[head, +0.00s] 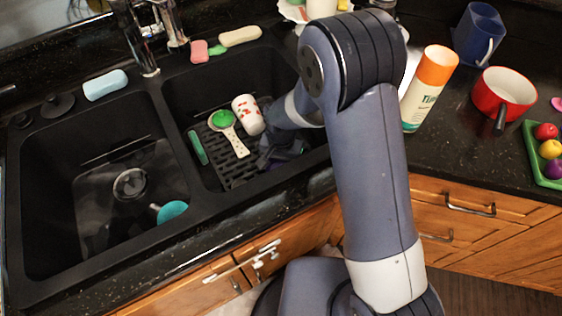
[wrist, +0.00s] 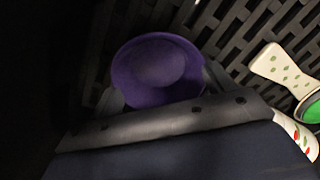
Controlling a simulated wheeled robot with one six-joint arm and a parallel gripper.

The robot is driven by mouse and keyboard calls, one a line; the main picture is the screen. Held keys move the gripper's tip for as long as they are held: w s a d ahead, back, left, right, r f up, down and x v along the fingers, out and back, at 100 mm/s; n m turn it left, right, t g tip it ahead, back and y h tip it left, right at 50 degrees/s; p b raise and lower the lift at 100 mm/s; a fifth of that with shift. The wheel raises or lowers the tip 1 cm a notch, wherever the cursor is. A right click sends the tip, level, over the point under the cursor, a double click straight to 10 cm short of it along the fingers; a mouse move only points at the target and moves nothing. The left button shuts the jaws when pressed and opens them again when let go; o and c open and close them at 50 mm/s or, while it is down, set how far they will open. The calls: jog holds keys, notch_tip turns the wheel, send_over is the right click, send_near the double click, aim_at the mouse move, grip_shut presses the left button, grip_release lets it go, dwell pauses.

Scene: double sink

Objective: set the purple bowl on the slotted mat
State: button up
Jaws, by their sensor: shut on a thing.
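The purple bowl (wrist: 157,70) is in front of my gripper (wrist: 163,92) in the wrist view, and the gripper is shut on it. In the head view my gripper (head: 276,152) reaches down into the right basin, and the bowl is mostly hidden there. The dark slotted mat (head: 239,171) lies on the floor of that basin. Its slots (wrist: 232,38) show behind and to the right of the bowl in the wrist view. I cannot tell whether the bowl touches the mat.
On the mat are a white cup with red marks (head: 248,114), a spoon with a green bowl (head: 232,135) and a green-teal item (head: 198,148). The left basin holds a teal round thing (head: 172,211). The faucet (head: 146,40) stands behind the divider.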

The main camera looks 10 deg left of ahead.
jog(key=shift+f, duration=0.25)
jog(key=o, duration=1.1)
jog(key=shift+r, duration=0.1)
jog(key=shift+r, duration=0.1)
jog(key=shift+r+p, duration=0.25)
jog(key=shift+p, duration=0.05)
notch_tip(320, 180, up, 12)
jog(key=shift+f, duration=0.15)
